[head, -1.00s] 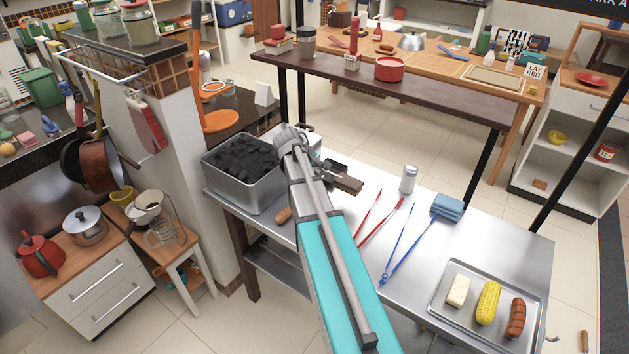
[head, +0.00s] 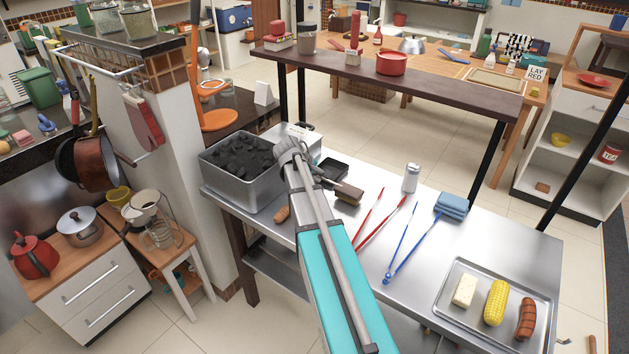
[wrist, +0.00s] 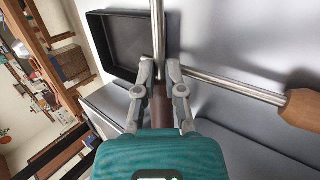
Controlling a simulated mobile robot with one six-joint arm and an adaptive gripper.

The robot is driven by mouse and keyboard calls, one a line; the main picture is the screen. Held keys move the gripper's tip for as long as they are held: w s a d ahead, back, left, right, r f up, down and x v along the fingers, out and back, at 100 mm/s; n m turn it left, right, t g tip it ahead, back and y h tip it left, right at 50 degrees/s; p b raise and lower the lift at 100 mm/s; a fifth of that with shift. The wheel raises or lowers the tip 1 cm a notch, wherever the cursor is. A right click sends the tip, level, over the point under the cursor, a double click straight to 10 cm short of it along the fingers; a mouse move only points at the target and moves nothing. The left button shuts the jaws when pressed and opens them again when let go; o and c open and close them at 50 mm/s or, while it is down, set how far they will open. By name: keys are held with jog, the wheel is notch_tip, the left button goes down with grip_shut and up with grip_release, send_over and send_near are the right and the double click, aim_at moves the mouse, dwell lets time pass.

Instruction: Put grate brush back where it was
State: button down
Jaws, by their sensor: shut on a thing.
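My gripper (wrist: 158,97) is shut on the brown handle (wrist: 161,108) of the grate brush, between its two fingers. A metal shaft runs from that handle up the wrist view, in front of a black tray (wrist: 112,48). In the head view, the brush's dark brown block (head: 348,193) shows just right of my arm, over the steel table (head: 440,235). I cannot tell whether the brush touches the table.
A tool with a wooden handle (wrist: 302,108) lies close to the gripper. A steel bin of charcoal (head: 232,192) stands at the table's left. Red tongs (head: 381,222), blue tongs (head: 407,252), a shaker (head: 411,177), a folded blue cloth (head: 451,205) and a food tray (head: 452,318) lie to the right.

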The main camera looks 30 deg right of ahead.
jog(key=shift+f, duration=0.15)
jog(key=c, duration=1)
grip_release()
jog(key=shift+r, duration=0.25)
jog(key=p+v, duration=0.2)
jog(key=shift+a+r, duration=0.15)
jog(key=shift+r, duration=0.15)
jog(key=w+p+v, duration=0.1)
jog(key=p+v, duration=0.6)
jog(key=v, duration=0.2)
jog(key=shift+s+p, duration=0.35)
jog(key=shift+s, duration=0.15)
jog(key=shift+a, duration=0.15)
